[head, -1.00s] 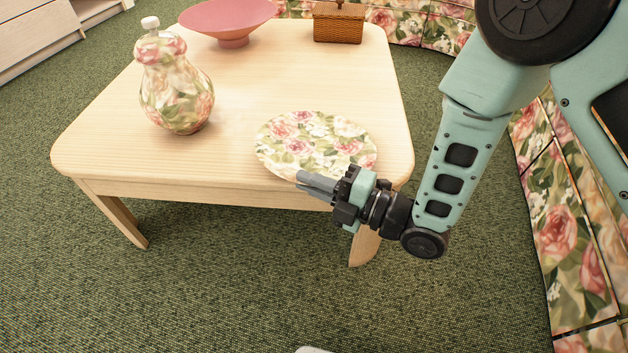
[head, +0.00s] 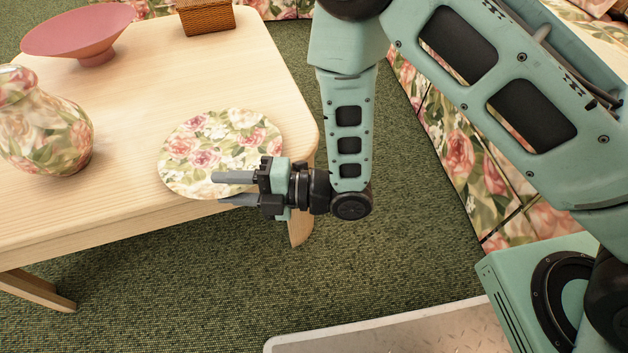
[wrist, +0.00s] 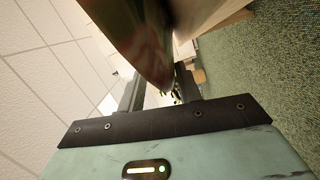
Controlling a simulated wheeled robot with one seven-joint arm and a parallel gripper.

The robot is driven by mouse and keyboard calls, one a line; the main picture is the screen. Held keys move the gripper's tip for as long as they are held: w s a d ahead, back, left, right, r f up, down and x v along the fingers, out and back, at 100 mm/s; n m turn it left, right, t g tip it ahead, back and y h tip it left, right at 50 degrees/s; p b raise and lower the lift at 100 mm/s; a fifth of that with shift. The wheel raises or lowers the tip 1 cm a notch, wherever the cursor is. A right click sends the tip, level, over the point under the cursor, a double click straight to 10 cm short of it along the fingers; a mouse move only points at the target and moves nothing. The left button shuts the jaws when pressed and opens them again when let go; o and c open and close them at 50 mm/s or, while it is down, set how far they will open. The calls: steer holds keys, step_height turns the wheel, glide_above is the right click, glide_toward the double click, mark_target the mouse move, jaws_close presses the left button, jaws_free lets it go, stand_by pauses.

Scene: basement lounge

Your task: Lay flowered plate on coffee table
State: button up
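The flowered plate (head: 215,140) appears over the front right corner of the pale wooden coffee table (head: 130,190), face up in the head view. Whether it rests fully on the tabletop is hard to tell. My gripper (head: 236,188) is at the plate's near right edge, its two fingers apart, one above the other. In the wrist view, the dark plate (wrist: 140,35) reaches down toward the space between the spread fingers (wrist: 158,90). I see no finger clamped on it.
A flowered vase (head: 45,125) stands at the table's left. A pink bowl (head: 75,35) and a wicker box (head: 206,15) stand at the back. A flowered sofa (head: 455,145) is to the right. The tabletop's middle is clear.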

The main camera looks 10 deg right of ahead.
steer(key=s+d+p, duration=0.3)
steer(key=d+p, duration=0.1)
steer(key=d, duration=1.2)
steer(key=shift+s+r, duration=0.15)
steer(key=shift+r, duration=0.3)
steer(key=shift+d, duration=0.1)
